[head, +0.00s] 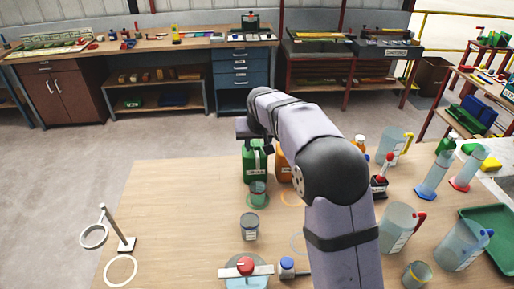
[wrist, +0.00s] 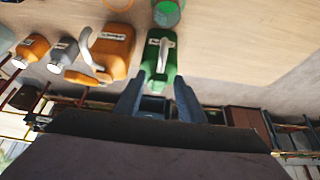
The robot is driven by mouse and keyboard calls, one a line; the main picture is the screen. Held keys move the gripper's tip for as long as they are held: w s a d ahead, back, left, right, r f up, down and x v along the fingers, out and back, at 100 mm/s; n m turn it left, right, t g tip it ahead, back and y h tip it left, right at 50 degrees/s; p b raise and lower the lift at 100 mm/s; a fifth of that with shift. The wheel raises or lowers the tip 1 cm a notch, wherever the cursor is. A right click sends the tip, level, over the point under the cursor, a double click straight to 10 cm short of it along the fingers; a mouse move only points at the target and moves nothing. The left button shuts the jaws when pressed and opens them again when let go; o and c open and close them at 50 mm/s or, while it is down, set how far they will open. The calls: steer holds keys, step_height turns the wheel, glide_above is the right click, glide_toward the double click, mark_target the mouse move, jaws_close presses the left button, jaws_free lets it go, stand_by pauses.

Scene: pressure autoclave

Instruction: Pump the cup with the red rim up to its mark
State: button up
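My gripper (wrist: 159,76) is open, its two blue-grey fingers apart. A green canister (wrist: 162,54) with a white label and a pale handle or spout shows between and just beyond the fingertips. I cannot tell whether they touch it. In the head view the green canister (head: 255,168) stands upright below my gripper (head: 254,143). A clear cup (head: 258,190) stands on a green ring in front of it; it also shows at the top edge of the wrist view (wrist: 167,12), cut off. Its rim colour is unclear; a hint of red shows. No mark is legible.
An orange canister (head: 284,168) stands right beside the green one, partly hidden by my arm. A grey cup (head: 250,226) stands nearer. A ring stand (head: 124,243) is at left; jugs (head: 398,228), cylinders (head: 432,178) and a green tray (head: 490,228) crowd the right. The table's left is mostly clear.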

steer(key=b+v, duration=0.1)
steer(key=v, duration=0.4)
steer(key=shift+s+r, duration=0.2)
